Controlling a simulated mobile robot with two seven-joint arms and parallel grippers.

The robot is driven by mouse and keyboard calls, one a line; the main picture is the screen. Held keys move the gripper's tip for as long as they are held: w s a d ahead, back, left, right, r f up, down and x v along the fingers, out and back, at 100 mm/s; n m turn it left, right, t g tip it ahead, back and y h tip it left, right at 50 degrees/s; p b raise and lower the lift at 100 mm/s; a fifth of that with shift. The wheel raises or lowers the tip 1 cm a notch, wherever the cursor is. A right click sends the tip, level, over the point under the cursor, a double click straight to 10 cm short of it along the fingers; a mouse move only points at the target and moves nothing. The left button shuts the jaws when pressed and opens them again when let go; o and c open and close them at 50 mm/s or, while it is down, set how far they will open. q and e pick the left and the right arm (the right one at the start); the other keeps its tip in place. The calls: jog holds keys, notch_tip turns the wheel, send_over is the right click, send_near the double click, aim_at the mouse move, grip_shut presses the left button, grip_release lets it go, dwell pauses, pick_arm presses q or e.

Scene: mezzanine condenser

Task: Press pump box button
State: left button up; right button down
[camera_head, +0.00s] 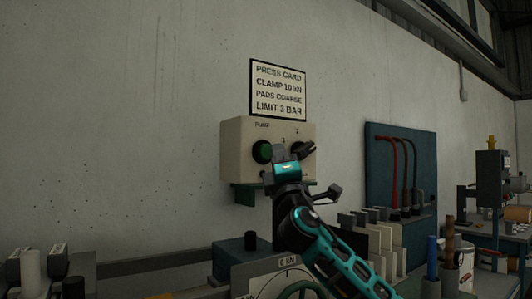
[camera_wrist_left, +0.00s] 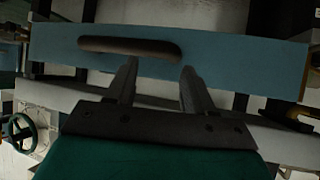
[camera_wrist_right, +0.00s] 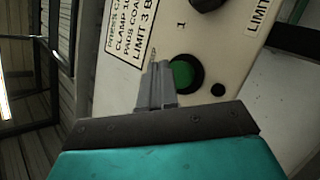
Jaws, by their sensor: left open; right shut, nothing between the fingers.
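The pump box (camera_head: 239,153) is a cream box on the wall with a green button (camera_head: 262,151) at its left and a dark knob (camera_head: 307,147) at its right. My right gripper (camera_head: 284,153) is in front of the box, just right of the button in the head view. In the right wrist view the shut fingertips (camera_wrist_right: 158,70) are close beside the green button (camera_wrist_right: 183,74), overlapping its dark ring's edge; I cannot tell whether they touch. My left gripper shows only in its wrist view (camera_wrist_left: 158,75), open, with a blue panel and dark handle beyond it.
A sign (camera_head: 278,89) hangs above the box. A blue board (camera_head: 400,165) with red and dark hoses is to the right. Below are a dial gauge (camera_head: 285,276), upright pale plates (camera_head: 385,240) and a blue-handled tool (camera_head: 432,257). The wall at left is bare.

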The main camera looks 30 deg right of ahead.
dwell(0.4)
jog(key=shift+w+y, duration=0.15)
jog(key=shift+y, duration=0.15)
jog(key=shift+w, duration=0.3)
jog(key=shift+w, duration=0.6)
dwell(0.6)
jog(key=shift+s, duration=1)
jog(key=s, duration=0.6)
jog(key=shift+d, duration=0.25)
